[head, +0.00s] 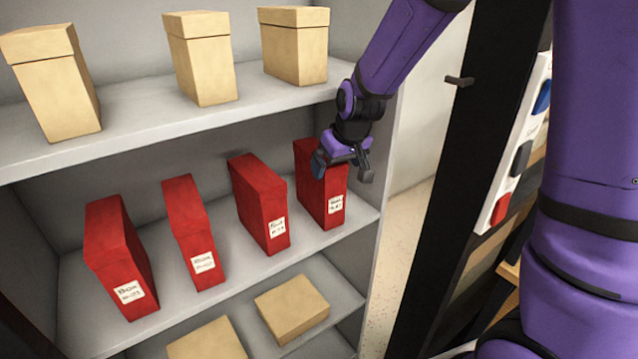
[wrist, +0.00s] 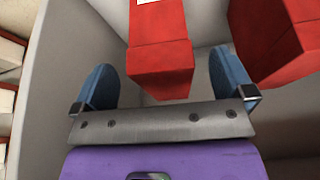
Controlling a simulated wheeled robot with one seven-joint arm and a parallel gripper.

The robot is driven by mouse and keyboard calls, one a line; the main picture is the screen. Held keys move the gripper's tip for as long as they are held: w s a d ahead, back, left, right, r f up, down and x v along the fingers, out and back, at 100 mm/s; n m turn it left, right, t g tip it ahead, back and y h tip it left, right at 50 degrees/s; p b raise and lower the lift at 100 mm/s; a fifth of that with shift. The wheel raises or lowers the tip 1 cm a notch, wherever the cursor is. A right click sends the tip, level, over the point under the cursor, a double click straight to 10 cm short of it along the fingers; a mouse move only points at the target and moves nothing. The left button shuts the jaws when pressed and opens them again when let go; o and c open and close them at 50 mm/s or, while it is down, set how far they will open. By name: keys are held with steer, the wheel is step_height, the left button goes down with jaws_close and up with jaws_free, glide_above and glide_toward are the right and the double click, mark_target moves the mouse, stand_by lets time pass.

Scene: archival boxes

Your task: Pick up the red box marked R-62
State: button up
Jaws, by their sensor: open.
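Several red boxes stand in a row on the middle shelf. The rightmost red box (head: 320,187) has a white label whose small number I cannot read for certain; it may be R-62. My gripper (head: 342,170) is at the upper front of this box, with its fingers open. In the wrist view, my gripper's blue fingers (wrist: 165,62) are spread to either side of a red box (wrist: 160,55), with gaps on both sides. Part of a white label shows at the picture's top edge. In the head view, my gripper hides part of the box's upper front.
Other red boxes stand to the left: one (head: 260,200) nearest, then another (head: 192,230), then one marked R-21 or similar (head: 118,255). A neighbouring red box also shows in the wrist view (wrist: 275,45). The upper shelf (head: 140,125) is above; the cabinet's side wall (head: 385,170) is close right.

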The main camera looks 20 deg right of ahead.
steer(key=shift+w+f, duration=0.1)
steer(key=shift+f, duration=0.15)
steer(key=shift+c, duration=0.2)
steer(key=c, duration=1.6)
steer(key=shift+r, duration=0.15)
